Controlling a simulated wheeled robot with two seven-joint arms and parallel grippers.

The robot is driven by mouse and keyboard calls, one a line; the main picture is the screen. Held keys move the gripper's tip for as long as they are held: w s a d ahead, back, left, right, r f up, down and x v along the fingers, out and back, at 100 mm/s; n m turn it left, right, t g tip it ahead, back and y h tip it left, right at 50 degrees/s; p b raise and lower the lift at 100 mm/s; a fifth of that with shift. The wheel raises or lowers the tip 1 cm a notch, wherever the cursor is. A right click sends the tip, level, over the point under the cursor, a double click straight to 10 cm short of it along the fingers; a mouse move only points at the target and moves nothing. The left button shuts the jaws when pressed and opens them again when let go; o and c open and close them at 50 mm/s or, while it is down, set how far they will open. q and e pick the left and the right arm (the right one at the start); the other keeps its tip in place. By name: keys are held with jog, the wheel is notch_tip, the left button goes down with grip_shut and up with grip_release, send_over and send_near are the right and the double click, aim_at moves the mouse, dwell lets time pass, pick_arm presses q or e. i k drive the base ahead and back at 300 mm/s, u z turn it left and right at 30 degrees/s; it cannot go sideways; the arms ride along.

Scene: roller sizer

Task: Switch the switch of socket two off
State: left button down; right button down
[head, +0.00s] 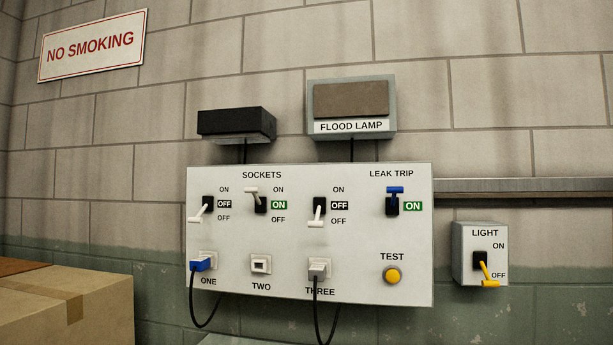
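The switch of socket two (257,200) is the middle one of three white-lever switches on the pale wall panel (345,270). Its lever points up toward ON, and the green label (279,205) beside it reads ON. Socket two (261,264) is below it, with no plug in it. The switches of socket one (204,208) and socket three (318,211) have levers pointing down, and their labels read OFF. Neither of my grippers shows in the head view.
A blue plug (202,264) is in socket one and a white plug (319,268) in socket three, cords hanging. The blue leak trip lever (394,196) is up, labelled ON. A yellow test button (392,275), light switch (486,270) and cardboard box (65,310) flank them.

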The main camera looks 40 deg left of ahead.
aim_at(253, 190)
jog(key=k, duration=0.85)
jog(key=u, duration=1.55)
jog(key=i, duration=0.5)
jog(key=u, duration=0.05)
